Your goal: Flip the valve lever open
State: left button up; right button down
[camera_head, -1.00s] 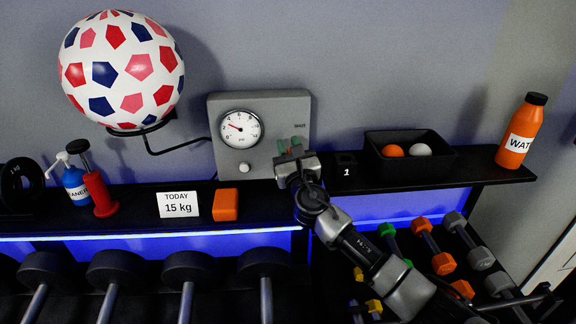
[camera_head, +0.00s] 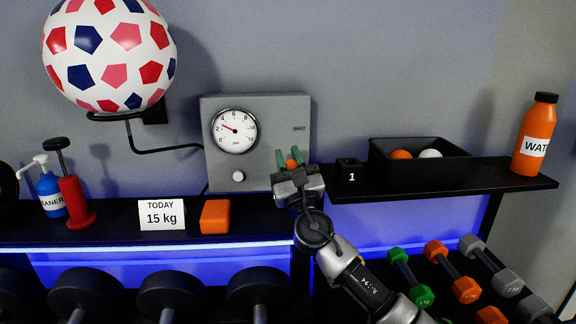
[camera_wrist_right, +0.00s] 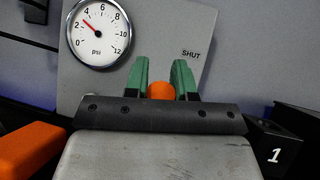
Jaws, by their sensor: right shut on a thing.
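A grey panel (camera_head: 215,157) stands against the wall with a round white gauge (camera_head: 235,131), a small white knob and the word SHUT at its upper right. In the right wrist view, the gauge (camera_wrist_right: 99,33) has its red needle just below 4. My right gripper (camera_head: 291,160) is in front of the panel's lower right. Its green fingers are closed on an orange piece, which looks like the valve lever (camera_wrist_right: 161,90). Only the lever's orange end shows; the rest is hidden by the fingers and gripper body. My left gripper is out of view.
An orange block (camera_head: 215,217) and a "15 kg" card (camera_head: 161,215) are left of my right gripper. A black "1" block (camera_head: 348,171) and a black tray (camera_head: 425,176) with two balls are right. A bottle (camera_head: 535,135) stands far right; dumbbells lie below.

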jog(key=shift+f, duration=0.1)
jog(key=c, duration=1.2)
grip_release()
jog(key=b+v, duration=0.1)
jog(key=v, duration=0.9)
jog(key=shift+s+f, duration=0.15)
jog(key=shift+s, duration=0.2)
jog(key=shift+d, duration=0.15)
